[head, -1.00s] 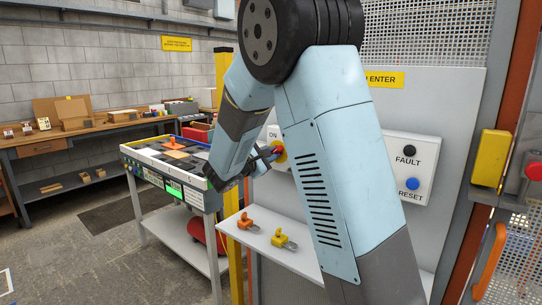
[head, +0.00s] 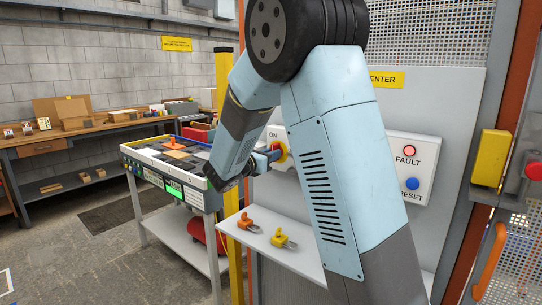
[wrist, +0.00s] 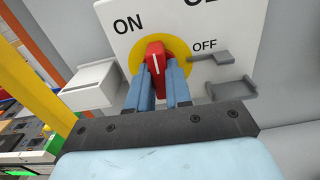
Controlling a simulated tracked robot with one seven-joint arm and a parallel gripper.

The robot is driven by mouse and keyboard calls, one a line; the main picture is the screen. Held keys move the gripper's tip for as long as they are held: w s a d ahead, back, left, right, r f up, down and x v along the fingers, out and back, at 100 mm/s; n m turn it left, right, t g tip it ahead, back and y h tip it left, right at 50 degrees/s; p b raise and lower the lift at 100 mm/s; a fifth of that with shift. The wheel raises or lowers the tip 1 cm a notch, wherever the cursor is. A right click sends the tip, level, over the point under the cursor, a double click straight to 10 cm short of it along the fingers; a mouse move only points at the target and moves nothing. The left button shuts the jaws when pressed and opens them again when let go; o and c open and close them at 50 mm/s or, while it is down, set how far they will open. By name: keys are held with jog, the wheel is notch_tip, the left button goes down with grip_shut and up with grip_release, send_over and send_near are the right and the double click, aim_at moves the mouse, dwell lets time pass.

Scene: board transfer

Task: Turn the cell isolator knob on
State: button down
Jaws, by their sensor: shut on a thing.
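The isolator knob (wrist: 155,50) is red with a white line and sits on a yellow disc (wrist: 178,50) on a white box. ON is printed to its upper left and OFF to its right in the wrist view. The white line stands roughly upright in that view, between the two words. My gripper (wrist: 160,76) is shut on the knob, with one blue finger on each side. In the head view my gripper (head: 264,158) reaches the knob from the left, and my arm covers much of the box.
A white panel at right has a lit red FAULT lamp (head: 410,151) and a blue RESET button (head: 412,184). An orange padlock (head: 246,221) and a yellow padlock (head: 280,238) lie on a shelf below. A yellow post (head: 226,100) and a board cart (head: 160,160) stand left.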

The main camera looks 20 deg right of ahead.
jog(key=shift+d+f+n, duration=0.1)
jog(key=shift+d+n, duration=0.05)
jog(key=shift+n, duration=0.15)
dwell(0.4)
jog(key=c, duration=1)
grip_release()
jog(key=shift+c, duration=0.2)
jog(key=v, duration=1.3)
jog(key=shift+a, duration=0.4)
jog(key=shift+s, duration=0.15)
